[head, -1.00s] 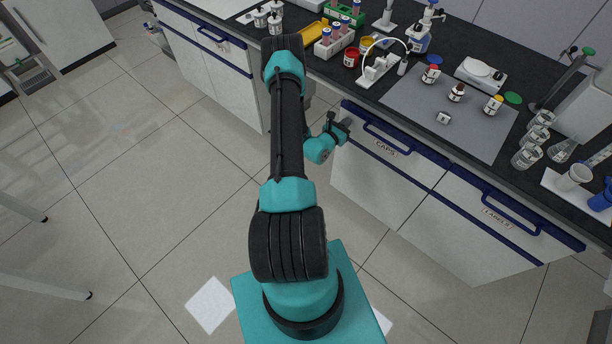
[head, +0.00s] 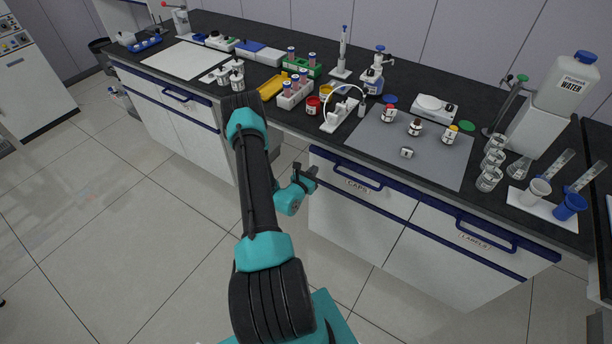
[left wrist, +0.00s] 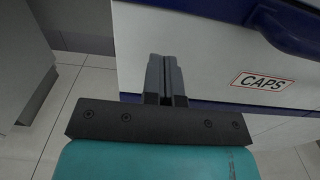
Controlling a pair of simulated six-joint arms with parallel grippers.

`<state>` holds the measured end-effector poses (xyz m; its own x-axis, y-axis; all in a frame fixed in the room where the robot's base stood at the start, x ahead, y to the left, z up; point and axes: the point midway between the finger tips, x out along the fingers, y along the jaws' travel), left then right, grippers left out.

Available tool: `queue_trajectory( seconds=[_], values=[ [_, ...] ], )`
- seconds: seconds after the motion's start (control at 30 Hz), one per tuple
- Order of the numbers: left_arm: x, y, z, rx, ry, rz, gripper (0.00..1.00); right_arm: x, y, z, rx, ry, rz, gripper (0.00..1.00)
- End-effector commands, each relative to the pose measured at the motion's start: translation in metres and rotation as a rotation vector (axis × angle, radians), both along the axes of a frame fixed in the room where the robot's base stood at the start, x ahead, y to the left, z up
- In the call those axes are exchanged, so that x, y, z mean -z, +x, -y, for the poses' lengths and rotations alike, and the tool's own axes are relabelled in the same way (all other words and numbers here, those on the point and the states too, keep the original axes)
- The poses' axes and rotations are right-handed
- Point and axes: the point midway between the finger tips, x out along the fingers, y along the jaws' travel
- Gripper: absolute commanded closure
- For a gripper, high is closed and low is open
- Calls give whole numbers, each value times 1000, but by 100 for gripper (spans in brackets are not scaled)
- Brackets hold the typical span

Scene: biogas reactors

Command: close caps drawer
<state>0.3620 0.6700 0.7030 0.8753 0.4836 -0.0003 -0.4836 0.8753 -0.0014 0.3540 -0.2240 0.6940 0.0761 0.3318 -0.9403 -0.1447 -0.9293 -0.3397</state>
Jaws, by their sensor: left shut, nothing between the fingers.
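The caps drawer (head: 366,187) is in the bench front, with a blue top edge, a blue handle (head: 345,170) and a CAPS label. Its front looks flush with the labels drawer (head: 470,237) beside it. In the left wrist view the caps drawer front (left wrist: 190,50) fills the upper right, its label and part of the handle showing. My left gripper (head: 308,179) is at the left end of the drawer front, left of the handle. In the wrist view the left gripper (left wrist: 165,65) has its fingers together and empty, close to the front; contact is unclear. My right gripper is out of view.
The bench top holds a grey mat (head: 400,160) with small bottles, a tube rack (head: 295,95), glass beakers (head: 489,178) and a water container (head: 562,105). A gap opens under the bench left of the caps drawer. The floor (head: 120,210) at left is clear.

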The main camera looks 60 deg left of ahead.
Motion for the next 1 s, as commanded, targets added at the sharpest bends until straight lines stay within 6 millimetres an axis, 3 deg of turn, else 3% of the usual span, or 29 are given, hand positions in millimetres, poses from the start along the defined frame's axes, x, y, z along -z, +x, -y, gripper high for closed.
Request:
queue_trajectory(
  seconds=[0.53,1.0],
  values=[
    [1,-86,50,4,-5,-1,100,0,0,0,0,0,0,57],
    [1,-96,57,6,-4,0,100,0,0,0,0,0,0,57]
  ],
)
